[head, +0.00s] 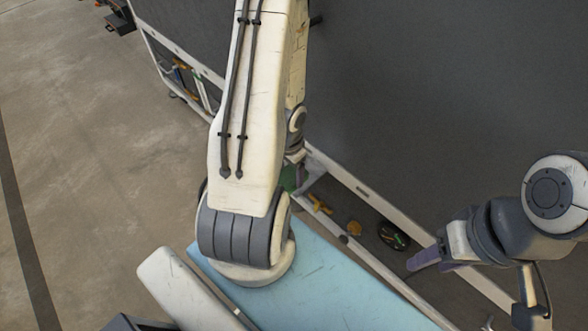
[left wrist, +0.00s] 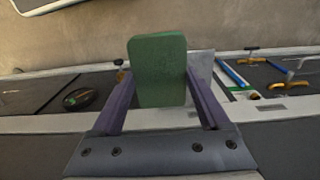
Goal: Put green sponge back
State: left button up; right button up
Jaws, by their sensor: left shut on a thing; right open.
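The green sponge (left wrist: 158,58) is a rounded upright block in the left wrist view. My left gripper (left wrist: 158,88) has its purple fingers shut on the sponge's sides. In the head view, a small green part of the sponge (head: 289,178) shows beside my left arm, which hides the left gripper and most of the sponge. My right gripper (head: 422,260) is at the right in the head view, open and apart from the sponge.
A dark panel (head: 440,90) with a white-edged tool tray (head: 350,180) along its foot stands ahead. The tray holds orange tools (head: 354,228) and a dark round item (head: 393,236). In the left wrist view, several tools, including a blue one (left wrist: 232,74), lie beyond the sponge. Open floor (head: 90,160) is at left.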

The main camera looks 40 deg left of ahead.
pick_arm(q)
jog(key=w+a+f+p, duration=0.1)
jog(key=p, duration=0.1)
jog(key=w+a+f+p, duration=0.1)
jog(key=w+p, duration=0.1)
jog(key=w+a+f+p, duration=0.1)
jog(key=w+p, duration=0.1)
jog(key=p, duration=0.1)
jog(key=shift+w+a+f, duration=0.1)
jog(key=shift+w+a, duration=0.15)
jog(key=shift+a, duration=0.05)
jog(key=shift+w+a+f+p, duration=0.2)
jog(key=shift+w+f+p, duration=0.1)
jog(key=shift+f+p, duration=0.15)
jog(key=shift+w+f, duration=0.1)
jog(key=shift+f, duration=0.15)
notch_tip(320, 180, down, 4)
jog(key=b, duration=0.4)
jog(key=shift+f, duration=0.1)
jog(key=o, duration=1.5)
jog(key=shift+c, duration=0.2)
jog(key=shift+r, duration=0.2)
